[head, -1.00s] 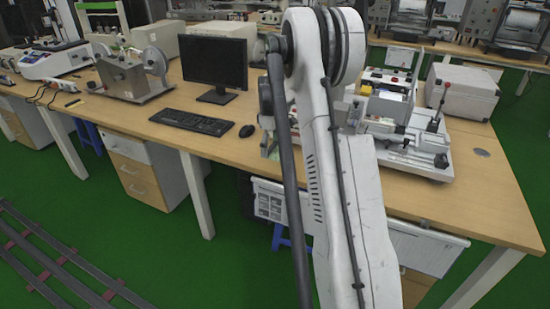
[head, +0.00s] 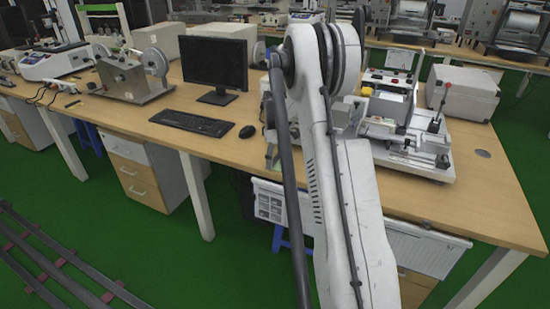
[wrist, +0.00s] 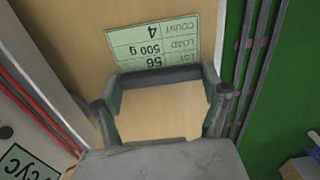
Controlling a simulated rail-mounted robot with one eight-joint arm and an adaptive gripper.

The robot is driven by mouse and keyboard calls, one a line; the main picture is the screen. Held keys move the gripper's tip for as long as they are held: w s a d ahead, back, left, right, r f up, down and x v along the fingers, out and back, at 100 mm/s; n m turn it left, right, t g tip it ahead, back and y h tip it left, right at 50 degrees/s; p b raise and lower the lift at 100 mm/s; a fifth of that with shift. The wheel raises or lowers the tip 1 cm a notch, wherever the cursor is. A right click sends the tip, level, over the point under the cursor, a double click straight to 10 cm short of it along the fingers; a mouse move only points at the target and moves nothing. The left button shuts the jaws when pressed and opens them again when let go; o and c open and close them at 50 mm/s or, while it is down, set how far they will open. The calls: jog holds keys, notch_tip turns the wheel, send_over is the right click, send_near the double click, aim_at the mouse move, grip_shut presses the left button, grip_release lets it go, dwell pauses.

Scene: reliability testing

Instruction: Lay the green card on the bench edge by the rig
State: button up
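The green card (wrist: 153,40) shows in the wrist view with printed text upside down, including "500 g" and "56". My gripper (wrist: 163,76) looks shut, with the card's near edge at its fingertips and its face towards the camera. Behind the card is the pale wooden bench top (wrist: 160,120); whether the card touches it I cannot tell. In the head view my arm hides most of the gripper and the card. The rig (head: 405,135) stands on the bench (head: 490,200), right of my arm, with the bench's front edge before it.
In the wrist view, red cables (wrist: 40,115) run on the left and the green floor (wrist: 285,80) lies beyond the bench edge on the right. In the head view a monitor (head: 213,62), keyboard (head: 192,122) and mouse (head: 247,131) stand left of my arm. The front right bench top is clear.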

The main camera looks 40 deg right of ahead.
aim_at(275, 159)
jog(key=o, duration=0.4)
jog(key=shift+r, duration=0.1)
notch_tip(275, 159, up, 11)
jog(key=p, duration=0.2)
jog(key=s+a+r+m+t, duration=0.1)
jog(key=s+a+r, duration=0.2)
jog(key=a+r, duration=0.35)
jog(key=s+a+r+t+h, duration=0.1)
jog(key=s+a+r, duration=0.3)
jog(key=a, duration=0.5)
jog(key=s+a+r+m+t, duration=0.1)
jog(key=s+a+r, duration=0.2)
jog(key=a+r, duration=0.35)
jog(key=shift+s+a+f+m+t+y, duration=0.15)
jog(key=shift+s+a+f+m+t, duration=0.45)
jog(key=shift+s+a, duration=2.6)
jog(key=shift+s+a+f+m+t+y, duration=0.3)
jog(key=shift+s+a+f+t, duration=0.6)
jog(key=shift+s+a, duration=2.25)
jog(key=shift+s+a+f+m+t+y, duration=0.1)
jog(key=shift+s+a+f+m+t, duration=0.6)
jog(key=shift+s+a, duration=2.45)
